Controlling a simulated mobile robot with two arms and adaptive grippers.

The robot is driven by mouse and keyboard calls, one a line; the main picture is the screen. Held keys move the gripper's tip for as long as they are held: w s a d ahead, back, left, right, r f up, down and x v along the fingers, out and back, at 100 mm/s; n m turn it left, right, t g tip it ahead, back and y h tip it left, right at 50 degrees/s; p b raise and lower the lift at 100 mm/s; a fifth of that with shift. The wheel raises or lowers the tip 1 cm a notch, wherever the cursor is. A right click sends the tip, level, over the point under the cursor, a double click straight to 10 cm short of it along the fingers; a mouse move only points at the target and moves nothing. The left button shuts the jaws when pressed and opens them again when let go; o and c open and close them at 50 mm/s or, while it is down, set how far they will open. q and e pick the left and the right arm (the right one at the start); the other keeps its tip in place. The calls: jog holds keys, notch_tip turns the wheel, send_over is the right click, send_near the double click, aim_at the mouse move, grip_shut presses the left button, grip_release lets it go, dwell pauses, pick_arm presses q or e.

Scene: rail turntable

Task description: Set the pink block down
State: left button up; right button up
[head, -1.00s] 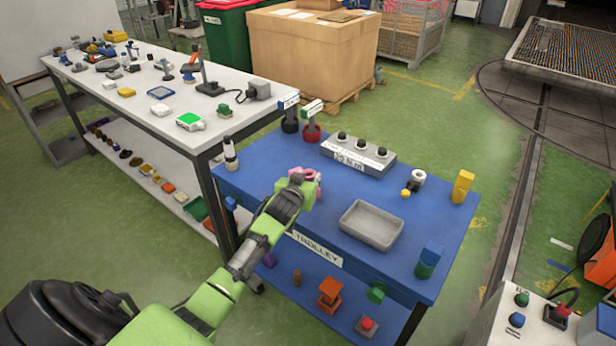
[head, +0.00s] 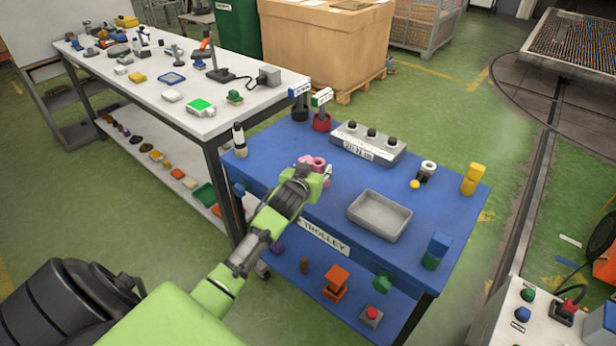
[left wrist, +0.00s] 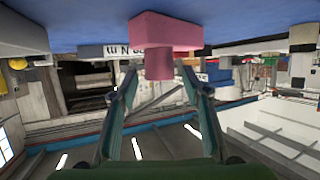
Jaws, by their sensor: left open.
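The pink block (head: 313,162) is at the near left part of the blue trolley top (head: 283,140), partly hidden by my left gripper (head: 321,175). In the left wrist view, which shows the scene upside down, the wide pink block (left wrist: 165,30) appears to rest on the blue surface, with a round pink stub pointing toward the gripper. My left gripper (left wrist: 163,85) is open, its fingers apart on either side of the stub with gaps visible. My right gripper is not in view.
A grey tray (head: 380,215) lies right of the gripper. A grey box with black knobs (head: 368,143) stands behind. A dark-and-white cylinder (head: 239,141) is at the left corner. Yellow (head: 473,180) and blue-green (head: 436,250) stacks stand along the right side.

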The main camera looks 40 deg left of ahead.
pick_arm(q)
jog(key=v, duration=0.9)
jog(key=shift+b, duration=0.3)
jog(key=s+d+f+m+g+h, duration=0.15)
jog(key=s+d+f+g, duration=0.35)
jog(key=s, duration=0.6)
jog(key=s+d+f+m+g+h, duration=0.15)
jog(key=s+d+f, duration=0.25)
jog(key=s+d, duration=0.45)
jog(key=s+d+f+m+g+h, duration=0.1)
jog(key=s+d+f+m+g, duration=0.25)
jog(key=s, duration=0.85)
notch_tip(320, 180, down, 26)
jog(key=s+a+f+g, duration=0.2)
jog(key=s+f, duration=1.5)
jog(key=s, duration=0.1)
jog(key=shift+s+a+f, duration=0.25)
